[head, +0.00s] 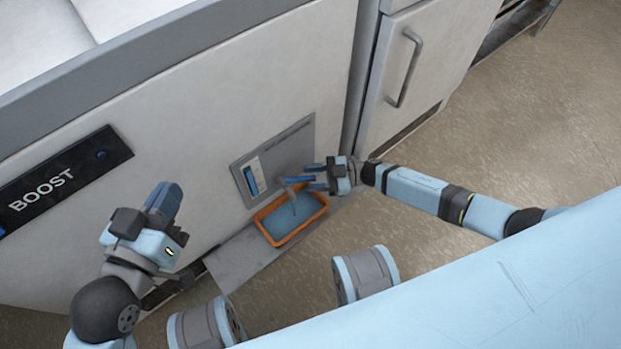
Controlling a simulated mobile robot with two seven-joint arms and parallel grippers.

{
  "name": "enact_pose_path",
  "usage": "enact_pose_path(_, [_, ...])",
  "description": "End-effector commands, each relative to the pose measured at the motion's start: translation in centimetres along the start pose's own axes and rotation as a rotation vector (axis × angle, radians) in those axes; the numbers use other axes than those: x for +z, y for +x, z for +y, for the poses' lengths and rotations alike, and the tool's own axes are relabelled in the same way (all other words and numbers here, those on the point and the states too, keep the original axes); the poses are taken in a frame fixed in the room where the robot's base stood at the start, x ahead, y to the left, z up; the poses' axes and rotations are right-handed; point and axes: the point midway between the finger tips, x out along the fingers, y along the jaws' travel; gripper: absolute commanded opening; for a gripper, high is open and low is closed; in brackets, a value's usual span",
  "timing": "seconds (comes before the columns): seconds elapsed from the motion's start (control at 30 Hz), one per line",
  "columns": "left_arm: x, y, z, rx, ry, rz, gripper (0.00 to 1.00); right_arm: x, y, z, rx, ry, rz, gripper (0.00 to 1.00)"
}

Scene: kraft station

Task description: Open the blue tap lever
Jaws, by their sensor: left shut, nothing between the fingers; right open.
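The blue tap lever (297,180) sits on a small tap at the grey panel (285,150) low on the white cabinet front. An orange-rimmed tray (262,222) with a blue inside lies below the tap. My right gripper (314,177) is open, its fingers pointing left at the lever's right end. I cannot tell whether a finger touches the lever. My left gripper (165,198) is shut and empty, raised in front of the cabinet at the left, well away from the tap.
A black BOOST panel (65,180) is on the cabinet front at the left. A cabinet door with a grey handle (405,68) stands to the right of the tap. A grey plate (232,262) lies under the tray. The floor at the right is clear.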

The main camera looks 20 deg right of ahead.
Motion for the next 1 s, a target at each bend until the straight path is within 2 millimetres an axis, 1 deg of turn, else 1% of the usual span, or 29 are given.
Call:
enact_pose_path(0.1, [-0.51, 0.12, -0.09, 0.001, 0.012, 0.016, 0.00, -0.01, 0.60, -0.01, -0.001, 0.000, 0.001, 0.43])
enact_pose_path(0.37, [-0.57, 0.02, -0.01, 0.002, 0.013, 0.017, 0.00, -0.04, 0.68, -0.01, -0.001, 0.000, 0.000, 0.43])
enact_pose_path(0.57, [-0.32, 0.03, 0.02, 0.002, 0.011, 0.012, 0.00, -0.02, 0.66, -0.02, -0.001, 0.000, 0.000, 0.00])
enact_pose_path(0.8, [-0.12, 0.13, -0.01, 0.002, 0.009, 0.006, 0.00, -0.06, 0.64, -0.07, 0.003, 0.001, -0.001, 0.00])
enact_pose_path(1.0, [-0.75, -0.08, 0.33, 0.006, -0.015, -0.005, 0.00, -0.34, 0.68, -0.46, 0.049, 0.002, -0.010, 0.00])
